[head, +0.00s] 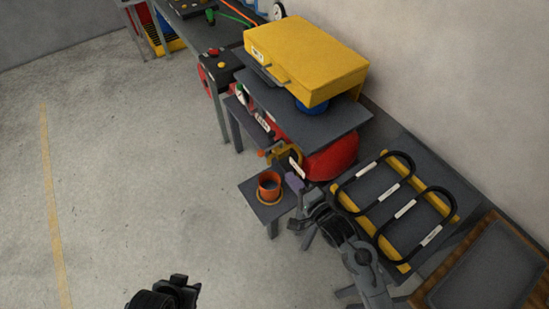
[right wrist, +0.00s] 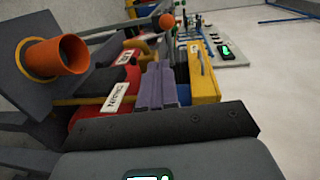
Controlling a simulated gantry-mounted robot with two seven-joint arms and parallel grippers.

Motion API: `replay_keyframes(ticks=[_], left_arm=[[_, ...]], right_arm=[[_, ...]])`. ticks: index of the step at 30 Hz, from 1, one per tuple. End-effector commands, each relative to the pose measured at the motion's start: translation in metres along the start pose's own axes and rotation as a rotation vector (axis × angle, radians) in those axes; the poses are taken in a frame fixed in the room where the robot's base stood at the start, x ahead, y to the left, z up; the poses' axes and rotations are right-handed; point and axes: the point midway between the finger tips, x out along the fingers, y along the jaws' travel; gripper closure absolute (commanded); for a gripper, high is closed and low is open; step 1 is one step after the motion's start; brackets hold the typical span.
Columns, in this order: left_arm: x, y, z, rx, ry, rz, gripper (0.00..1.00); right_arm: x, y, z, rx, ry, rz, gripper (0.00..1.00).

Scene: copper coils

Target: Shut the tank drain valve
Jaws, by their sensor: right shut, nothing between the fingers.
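The red tank (head: 333,160) lies under a grey shelf in the head view. It shows as red surfaces (right wrist: 88,108) with white labels in the right wrist view. I cannot tell the valve's position. My right gripper (head: 295,182) has purple fingers, shut and empty, beside the tank's near end, apart from the knob. The fingers (right wrist: 160,84) also show in the right wrist view. My left gripper (head: 178,286) is partly in view at the bottom; its fingertips are unclear.
An orange cup (head: 269,183) stands on a small grey stand (head: 251,190) left of my right gripper. A yellow case (head: 305,55) rests above the tank on the grey shelf (head: 345,122). A rack with black loops (head: 398,211) and a wood-edged tray (head: 436,296) are right. Floor at left is clear.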

Motion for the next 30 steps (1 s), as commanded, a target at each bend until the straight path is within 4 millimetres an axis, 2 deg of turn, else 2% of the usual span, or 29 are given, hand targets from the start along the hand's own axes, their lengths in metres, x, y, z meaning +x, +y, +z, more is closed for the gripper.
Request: replay_keyframes(ticks=[3, 9, 15, 21, 30], left_arm=[[0.005, 0.001, 0.001, -0.004, 0.001, 0.003, 0.64], [0.011, 0.003, 0.003, -0.01, 0.002, 0.008, 0.64], [0.014, 0.003, 0.004, -0.01, 0.002, 0.008, 0.64], [0.015, 0.002, 0.004, -0.007, 0.001, 0.005, 0.64], [0.015, 0.0, 0.005, 0.002, 0.0, -0.002, 0.64]], right_arm=[[0.025, 0.001, 0.0, 0.0, 0.0, -0.002, 1.0], [0.06, 0.0, 0.0, -0.002, 0.0, -0.001, 1.0], [0.084, -0.008, 0.0, -0.001, 0.0, -0.001, 1.0], [0.095, -0.011, 0.001, 0.0, -0.001, 0.001, 1.0], [0.097, -0.013, 0.001, 0.0, 0.0, 0.0, 1.0]])
